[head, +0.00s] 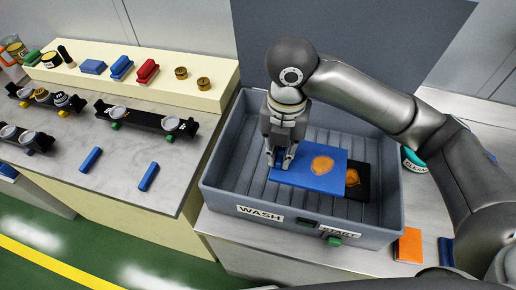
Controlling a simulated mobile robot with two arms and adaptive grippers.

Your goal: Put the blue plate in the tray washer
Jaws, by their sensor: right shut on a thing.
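The blue plate (309,178) with an orange stain lies over the inside of the grey tray washer (258,208), which is marked WASH and START. My right gripper (281,160) points down and is shut on the plate's left end. A black plate (358,187) with an orange stain is in the washer, partly hidden under the blue plate's right end. I cannot tell whether the blue plate touches the washer floor. My left gripper is not in view.
A green START button (333,241) is on the washer's front. An orange block (408,245) and a dark blue block (446,251) lie right of it. The left counter (120,165) holds skateboard-like parts, blue bars and a cream shelf (180,75) with coloured pieces.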

